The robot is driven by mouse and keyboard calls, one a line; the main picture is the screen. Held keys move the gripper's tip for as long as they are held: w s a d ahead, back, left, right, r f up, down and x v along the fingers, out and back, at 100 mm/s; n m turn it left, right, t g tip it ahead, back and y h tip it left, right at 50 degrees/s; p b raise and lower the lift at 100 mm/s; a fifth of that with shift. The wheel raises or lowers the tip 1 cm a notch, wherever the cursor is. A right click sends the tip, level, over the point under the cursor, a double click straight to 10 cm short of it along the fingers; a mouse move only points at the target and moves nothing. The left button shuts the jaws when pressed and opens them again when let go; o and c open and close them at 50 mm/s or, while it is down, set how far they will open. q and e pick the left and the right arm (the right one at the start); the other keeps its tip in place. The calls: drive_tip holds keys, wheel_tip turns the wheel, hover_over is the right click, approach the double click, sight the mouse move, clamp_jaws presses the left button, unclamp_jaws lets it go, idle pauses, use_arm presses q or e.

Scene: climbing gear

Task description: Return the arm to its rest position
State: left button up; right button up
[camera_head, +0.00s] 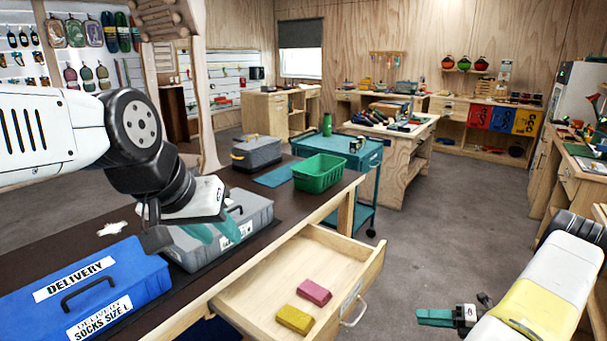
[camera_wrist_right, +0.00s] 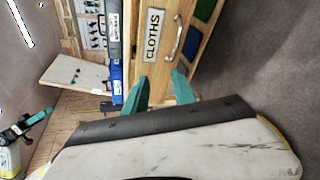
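My left gripper (camera_head: 214,231) hangs over the grey case on the workbench, in front of it in the head view. Its two teal fingers are apart, with nothing seen between them. My right gripper (camera_head: 436,318) is low at the right of the head view, over the floor and clear of the open drawer. In the right wrist view the right gripper (camera_wrist_right: 160,88) has its teal fingers apart and empty. The drawer front (camera_wrist_right: 165,40) labelled CLOTHS lies beyond them. Contact between left gripper and grey case cannot be told.
The open wooden drawer (camera_head: 262,283) holds a pink block (camera_head: 314,291) and a yellow block (camera_head: 295,319). A blue DELIVERY box (camera_head: 130,270), the grey case (camera_head: 258,222) and a green basket (camera_head: 319,176) stand on the workbench. A teal cart (camera_head: 369,163) stands behind. Floor at right is clear.

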drive_tip(key=a+r+n+g+h, duration=0.2)
drive_tip(key=a+r+n, duration=0.3)
drive_tip(key=r, duration=0.4)
drive_tip(key=a+r+n+g+h, duration=0.2)
drive_tip(key=a+r+n, duration=0.1)
drive_tip(key=r+n, duration=0.5)
drive_tip(key=a+r+n+g+h, duration=0.2)
drive_tip(key=a+r+n, duration=0.35)
drive_tip(key=r, duration=0.45)
drive_tip(key=s+a+r+n+t+h, duration=0.2)
drive_tip(key=s+a+r+n+t, duration=0.1)
drive_tip(key=s+r+n, duration=0.4)
drive_tip(key=s+a+r+n+t+h, duration=0.3)
drive_tip(key=s+a+r+n, duration=0.1)
drive_tip(key=s+r+n, duration=0.3)
drive_tip(key=s+n, duration=0.2)
drive_tip(key=n, duration=0.2)
drive_tip(key=shift+a+r, duration=0.2)
drive_tip(key=shift+a, duration=0.15)
